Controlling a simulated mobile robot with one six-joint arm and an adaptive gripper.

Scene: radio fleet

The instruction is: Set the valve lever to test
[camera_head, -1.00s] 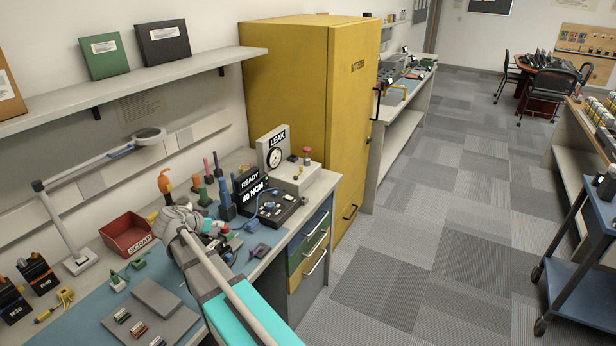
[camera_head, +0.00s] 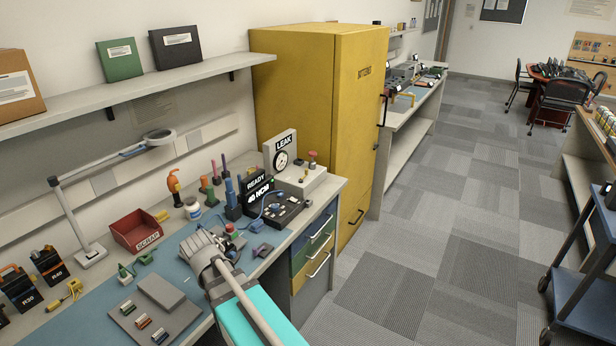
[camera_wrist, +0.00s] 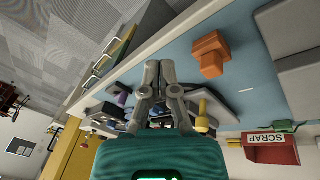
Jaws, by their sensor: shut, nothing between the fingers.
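The leak tester (camera_head: 281,158), a grey unit with a round dial and a LEAK sign, stands at the far end of the bench. Its low base (camera_head: 300,184) carries a red knob (camera_head: 312,156) and a small brownish part. I cannot make out a valve lever or its setting on it. My gripper (camera_head: 192,240) is over the blue mat, nearer than the tester and apart from it. In the wrist view its two fingers (camera_wrist: 159,66) are together with nothing between them. The tester is not clearly seen in the wrist view.
A READY 40 NCM display (camera_head: 257,188), a black box with a blue cable (camera_head: 284,208) and upright drivers stand between gripper and tester. A red SCRAP bin (camera_head: 137,230) and lamp are left. An orange block (camera_wrist: 210,54) shows in the wrist view.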

